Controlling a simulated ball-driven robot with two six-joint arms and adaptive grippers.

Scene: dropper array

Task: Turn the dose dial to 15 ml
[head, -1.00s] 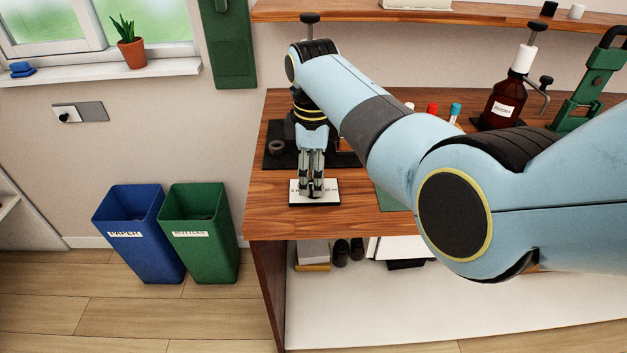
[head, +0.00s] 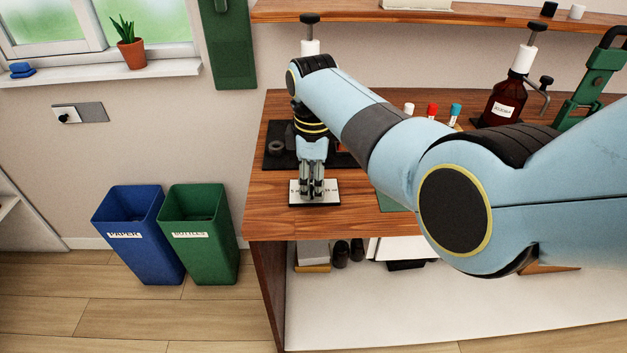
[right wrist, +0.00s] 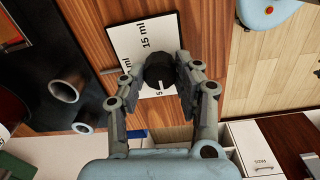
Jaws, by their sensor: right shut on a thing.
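The dose dial is a black round knob (right wrist: 158,68) on a white plate (right wrist: 128,40) at the bench's front left edge. The plate also shows in the head view (head: 299,197), where my fingers cover the knob. My right gripper (head: 319,194) points down over the plate. In the right wrist view its fingers (right wrist: 159,84) stand on either side of the knob, shut on it. The mark "15 ml" reads on the plate above the knob; a partly covered "5" shows below it. My left gripper is not in view.
A black tray (head: 277,161) with a ring-shaped part lies behind the plate. A brown bottle (head: 503,100) and several coloured caps stand further right. Blue (head: 130,238) and green (head: 204,240) bins stand on the floor left of the bench.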

